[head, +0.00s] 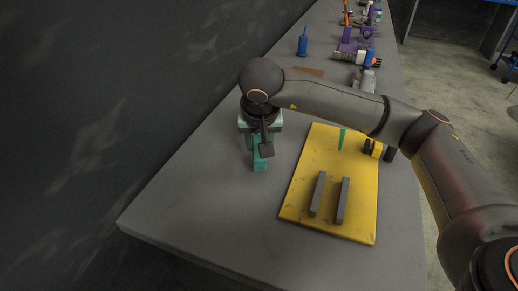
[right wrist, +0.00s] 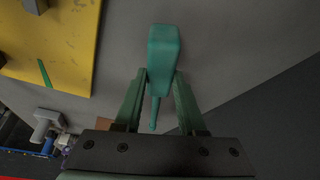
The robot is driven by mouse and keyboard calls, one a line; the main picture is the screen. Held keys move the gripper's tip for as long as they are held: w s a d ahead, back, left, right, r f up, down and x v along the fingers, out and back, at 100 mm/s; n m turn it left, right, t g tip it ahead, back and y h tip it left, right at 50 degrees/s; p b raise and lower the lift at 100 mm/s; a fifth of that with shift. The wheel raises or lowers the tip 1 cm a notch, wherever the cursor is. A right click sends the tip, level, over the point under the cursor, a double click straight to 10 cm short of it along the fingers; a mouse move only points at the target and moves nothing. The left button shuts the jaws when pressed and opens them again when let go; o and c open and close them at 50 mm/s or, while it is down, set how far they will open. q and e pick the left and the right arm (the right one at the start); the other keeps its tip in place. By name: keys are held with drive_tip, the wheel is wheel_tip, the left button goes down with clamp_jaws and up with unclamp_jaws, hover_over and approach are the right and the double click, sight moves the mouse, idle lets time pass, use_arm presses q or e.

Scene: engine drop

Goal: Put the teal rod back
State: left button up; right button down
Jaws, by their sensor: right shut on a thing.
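My right gripper (head: 256,143) is shut on the teal rod (head: 260,164), over the grey table left of the yellow board (head: 308,163). In the right wrist view the teal rod (right wrist: 163,58) has a thick block-like end pointing away and a thin shaft running back between the two green fingers of the right gripper (right wrist: 161,84). The rod is apart from the yellow board (right wrist: 55,30). A green strip (head: 342,138) is on the board's far part; it also shows in the right wrist view (right wrist: 43,72). My left gripper is not in view.
Two grey bars (head: 342,201) stand on the board's near part. A yellow and black piece (head: 373,149) is at its right edge. A blue bottle-like thing (head: 302,43) and several tools (head: 350,57) are at the table's far end. The table's near left is clear.

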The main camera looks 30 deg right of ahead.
drive_tip(key=shift+f, duration=0.95)
drive_tip(key=shift+f, duration=0.1)
drive_tip(key=shift+f, duration=0.15)
drive_tip(key=c, duration=0.5)
unclamp_jaws()
drive_tip(key=shift+s+a+r, duration=0.1)
drive_tip(key=shift+r, duration=0.45)
drive_tip(key=v, duration=1)
drive_tip(key=shift+s+a+r, duration=0.1)
drive_tip(key=shift+r, duration=0.25)
drive_tip(key=shift+s+r, duration=0.15)
drive_tip(key=shift+r, duration=0.1)
